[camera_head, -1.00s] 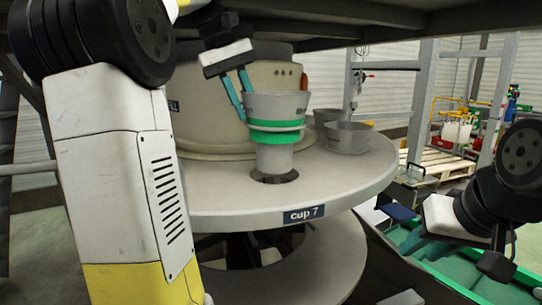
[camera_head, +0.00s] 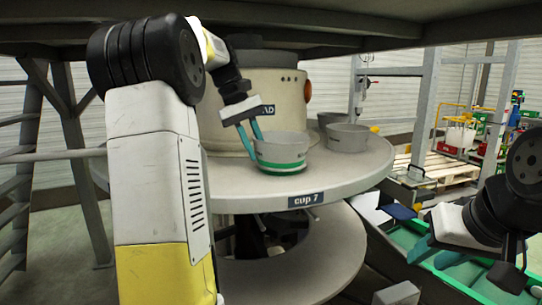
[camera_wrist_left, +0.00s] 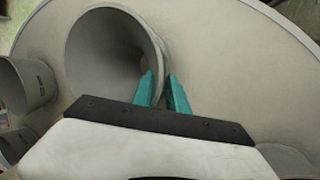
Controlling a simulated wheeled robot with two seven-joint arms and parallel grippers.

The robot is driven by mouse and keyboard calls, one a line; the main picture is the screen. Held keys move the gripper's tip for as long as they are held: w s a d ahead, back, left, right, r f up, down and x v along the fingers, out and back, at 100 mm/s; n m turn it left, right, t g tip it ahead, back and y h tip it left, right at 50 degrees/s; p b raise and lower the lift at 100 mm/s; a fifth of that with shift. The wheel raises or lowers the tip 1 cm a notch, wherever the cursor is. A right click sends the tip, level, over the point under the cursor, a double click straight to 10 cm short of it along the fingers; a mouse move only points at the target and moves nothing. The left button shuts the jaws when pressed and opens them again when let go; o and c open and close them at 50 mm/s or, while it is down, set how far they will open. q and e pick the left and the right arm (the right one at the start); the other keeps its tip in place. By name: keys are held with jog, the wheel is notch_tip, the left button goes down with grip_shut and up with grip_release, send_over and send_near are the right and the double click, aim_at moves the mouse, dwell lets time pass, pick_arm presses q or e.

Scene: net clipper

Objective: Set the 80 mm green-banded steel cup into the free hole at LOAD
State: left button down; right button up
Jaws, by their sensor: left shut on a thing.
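The green-banded steel cup (camera_head: 281,150) is upright at the front of the round grey turntable (camera_head: 245,195), with its green band just above the plate surface. Its lower part does not show, and the hole under it is hidden. My left gripper (camera_head: 257,134) is shut on the cup's rim at its left side. In the left wrist view the teal fingers (camera_wrist_left: 163,92) pinch the wall of the cup (camera_wrist_left: 105,52), whose inside looks empty. My right gripper (camera_head: 425,247) is at the right, away from the turntable; its teal fingers look spread, with nothing between them.
Other grey cups (camera_head: 348,137) sit in the turntable to the right. A central housing (camera_head: 270,90) with a partly covered sign stands behind the cup. A "cup 7" label (camera_head: 306,200) is on the front edge.

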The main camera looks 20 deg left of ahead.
pick_arm(q)
jog(key=shift+f, duration=0.65)
jog(key=c, duration=1.3)
grip_release()
jog(key=shift+a, duration=0.1)
jog(key=v, duration=1.2)
